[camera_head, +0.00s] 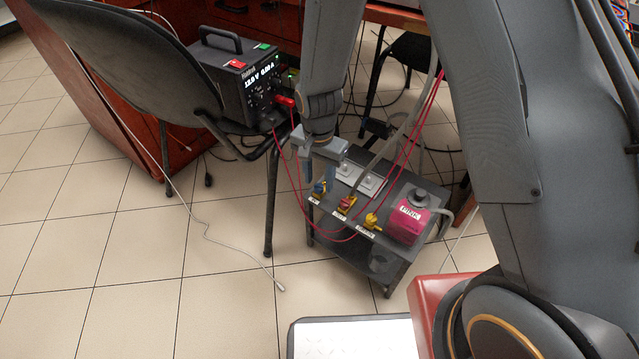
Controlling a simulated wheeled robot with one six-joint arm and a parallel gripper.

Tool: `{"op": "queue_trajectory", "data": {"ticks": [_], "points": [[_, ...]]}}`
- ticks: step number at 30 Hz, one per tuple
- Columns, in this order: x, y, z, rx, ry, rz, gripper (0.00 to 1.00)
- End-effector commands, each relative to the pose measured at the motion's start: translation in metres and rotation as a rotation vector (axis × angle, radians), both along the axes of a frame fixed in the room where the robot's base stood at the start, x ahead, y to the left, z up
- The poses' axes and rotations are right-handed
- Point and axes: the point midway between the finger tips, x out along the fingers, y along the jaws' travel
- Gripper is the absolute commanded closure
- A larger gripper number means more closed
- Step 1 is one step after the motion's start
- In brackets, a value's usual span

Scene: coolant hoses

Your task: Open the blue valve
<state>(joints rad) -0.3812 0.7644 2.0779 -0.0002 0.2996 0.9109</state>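The blue valve (320,187) is at the left end of a row of valves on a low dark cart. A small white label sits in front of it. My gripper (318,172) points down from the arm, right over the blue valve. One grey finger shows at the left, close to the valve's handle. The other finger is not clear against the valve and cart. I cannot tell whether the fingers touch the handle or how far apart they are. Part of the valve is hidden by the gripper.
A red-handled valve (346,203) and a yellow valve (371,220) stand right of it, then a pink box (407,220). Red cables and grey hoses cross the cart. A power supply (243,78) rests on a chair (140,50) at left.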

Motion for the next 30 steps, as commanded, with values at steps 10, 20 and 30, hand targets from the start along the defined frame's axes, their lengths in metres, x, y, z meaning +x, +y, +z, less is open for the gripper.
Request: {"op": "queue_trajectory", "data": {"ticks": [10,20,30], "points": [[0.0,0.0,-0.019,0.001,-0.001,0.001,0.61],[0.0,0.0,-0.018,0.0,0.0,0.001,0.91],[-0.001,0.0,-0.017,0.0,0.001,0.026,1.0]]}}
